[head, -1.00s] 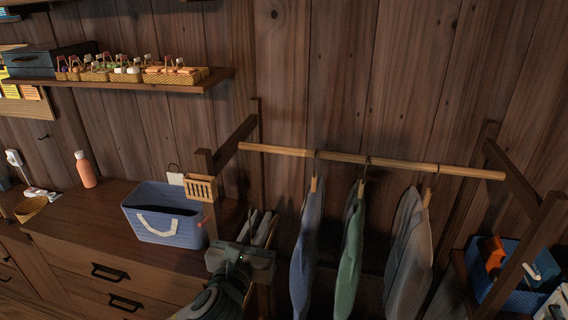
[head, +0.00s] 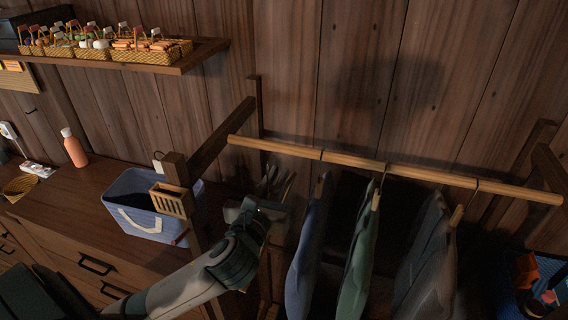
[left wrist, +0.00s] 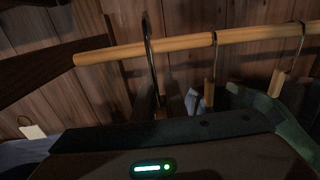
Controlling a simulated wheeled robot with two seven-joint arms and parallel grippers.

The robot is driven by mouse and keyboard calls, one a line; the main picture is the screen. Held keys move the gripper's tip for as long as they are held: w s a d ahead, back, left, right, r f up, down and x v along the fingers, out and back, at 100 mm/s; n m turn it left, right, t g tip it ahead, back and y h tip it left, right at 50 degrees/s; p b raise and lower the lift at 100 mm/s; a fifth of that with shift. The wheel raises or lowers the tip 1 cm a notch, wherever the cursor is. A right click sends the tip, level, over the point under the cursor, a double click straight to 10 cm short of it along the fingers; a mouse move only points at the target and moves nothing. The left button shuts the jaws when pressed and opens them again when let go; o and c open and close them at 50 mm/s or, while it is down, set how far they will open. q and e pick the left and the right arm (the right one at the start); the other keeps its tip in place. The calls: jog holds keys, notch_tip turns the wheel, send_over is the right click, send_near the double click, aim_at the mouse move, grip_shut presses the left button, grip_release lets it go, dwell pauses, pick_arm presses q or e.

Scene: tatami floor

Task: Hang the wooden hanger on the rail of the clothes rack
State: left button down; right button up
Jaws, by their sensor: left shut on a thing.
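The clothes rack's light wooden rail (head: 400,170) runs across the head view and also crosses the left wrist view (left wrist: 110,53). My left gripper (head: 274,184) is just below the rail's left end, shut on the wooden hanger. The hanger's body is mostly hidden by the gripper. Its dark hook (left wrist: 148,45) stands upright in the left wrist view, crossing the rail near its left end with its top above it. I cannot tell whether the hook is over the rail or in front of it. My right gripper is not in view.
Blue (head: 306,245), green (head: 358,255) and grey (head: 424,255) garments hang on the rail to the right of my gripper.

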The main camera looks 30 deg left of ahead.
aim_at(288, 180)
pick_arm(q)
jog(key=shift+w+r, duration=0.1)
jog(key=shift+w, duration=0.05)
dwell(0.3)
jog(key=shift+x, duration=2.45)
jog(key=shift+b+x, duration=1.2)
jog(key=shift+x, duration=0.8)
jog(key=shift+f+b, duration=0.45)
jog(key=shift+f, duration=0.5)
